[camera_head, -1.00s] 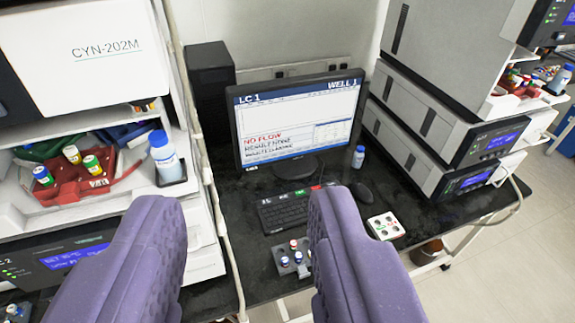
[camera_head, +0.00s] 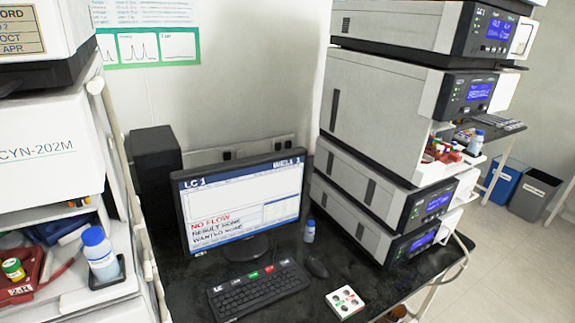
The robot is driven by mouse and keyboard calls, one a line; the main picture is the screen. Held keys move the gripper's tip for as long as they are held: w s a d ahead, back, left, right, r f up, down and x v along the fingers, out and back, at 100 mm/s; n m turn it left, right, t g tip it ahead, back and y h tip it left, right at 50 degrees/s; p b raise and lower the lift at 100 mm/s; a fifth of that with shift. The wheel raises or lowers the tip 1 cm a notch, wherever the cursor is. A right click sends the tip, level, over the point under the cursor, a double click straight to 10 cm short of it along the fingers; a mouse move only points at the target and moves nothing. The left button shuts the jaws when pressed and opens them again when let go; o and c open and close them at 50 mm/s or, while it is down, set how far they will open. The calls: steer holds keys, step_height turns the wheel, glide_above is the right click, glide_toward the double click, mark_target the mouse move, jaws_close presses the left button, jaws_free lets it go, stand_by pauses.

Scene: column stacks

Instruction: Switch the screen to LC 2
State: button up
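The screen (camera_head: 248,215) stands on the dark bench and is lit. It reads "LC 1" at its top left and "WELL 1" at its top right, with "NO FLOW" in red and lines of black handwriting-like text below. The keyboard (camera_head: 258,292) lies in front of it. A white "LC" label shows at the keyboard's far left corner, and a green and a red key or label show along its far edge. A dark mouse (camera_head: 316,267) lies right of the keyboard. My gripper is out of the picture.
A stack of grey instruments (camera_head: 375,122) stands right of the screen, a white CYN-202M unit (camera_head: 45,150) at left. A small white bottle (camera_head: 309,231) and a white block with coloured dots (camera_head: 345,302) sit on the bench. A black computer tower (camera_head: 156,165) is behind.

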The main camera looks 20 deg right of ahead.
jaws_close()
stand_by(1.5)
